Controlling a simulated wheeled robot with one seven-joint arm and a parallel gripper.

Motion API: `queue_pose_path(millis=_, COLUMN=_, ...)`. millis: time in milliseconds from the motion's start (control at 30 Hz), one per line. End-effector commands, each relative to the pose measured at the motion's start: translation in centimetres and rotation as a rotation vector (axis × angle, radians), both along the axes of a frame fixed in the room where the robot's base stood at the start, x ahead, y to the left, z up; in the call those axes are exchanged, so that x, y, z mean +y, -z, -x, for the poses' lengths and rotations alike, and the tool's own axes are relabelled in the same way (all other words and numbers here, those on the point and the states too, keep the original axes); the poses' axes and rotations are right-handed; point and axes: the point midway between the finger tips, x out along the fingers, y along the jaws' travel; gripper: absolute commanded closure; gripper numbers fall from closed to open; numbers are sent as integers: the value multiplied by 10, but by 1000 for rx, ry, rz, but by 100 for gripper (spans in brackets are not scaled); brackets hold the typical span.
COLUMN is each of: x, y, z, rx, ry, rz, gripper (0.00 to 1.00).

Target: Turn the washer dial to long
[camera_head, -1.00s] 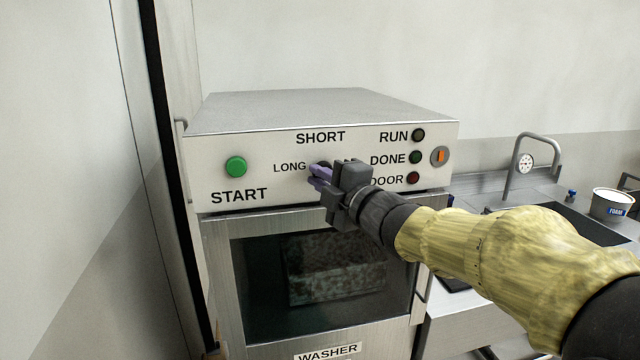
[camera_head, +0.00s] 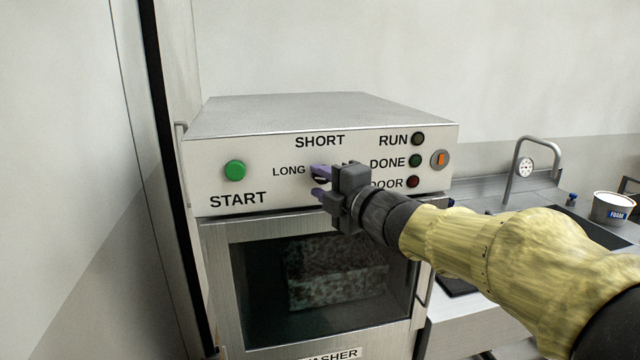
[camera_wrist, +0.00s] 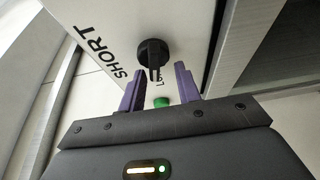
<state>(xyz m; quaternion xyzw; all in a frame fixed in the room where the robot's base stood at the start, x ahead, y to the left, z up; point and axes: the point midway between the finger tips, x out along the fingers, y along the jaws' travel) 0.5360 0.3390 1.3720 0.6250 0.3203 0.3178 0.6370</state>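The washer dial (camera_wrist: 151,50) is a black round knob with a raised pointer bar on the control panel. In the wrist view its bar points at the partly hidden LONG label (camera_wrist: 160,82); the SHORT label (camera_wrist: 98,66) lies off to the side. In the head view the dial is mostly hidden behind my gripper (camera_head: 318,182). My gripper's purple fingers are open, with nothing held between them. In the wrist view (camera_wrist: 160,70) the fingertips stand either side of the pointer's end, and the knob appears just beyond them.
The green START button (camera_head: 235,170) is at the panel's left. The RUN, DONE and DOOR lamps and an orange switch (camera_head: 440,159) are at its right. The washer's glass door (camera_head: 265,290) is below. A dark-edged wall panel stands close at left; a sink and FOAM tub (camera_head: 612,207) are at right.

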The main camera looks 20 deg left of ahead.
Motion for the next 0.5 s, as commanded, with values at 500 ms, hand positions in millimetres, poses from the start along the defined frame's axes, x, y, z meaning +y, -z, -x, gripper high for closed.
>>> queue_pose_path(millis=500, x=-32, y=-1, z=24, rx=-4, ry=0, rz=-3, gripper=67)
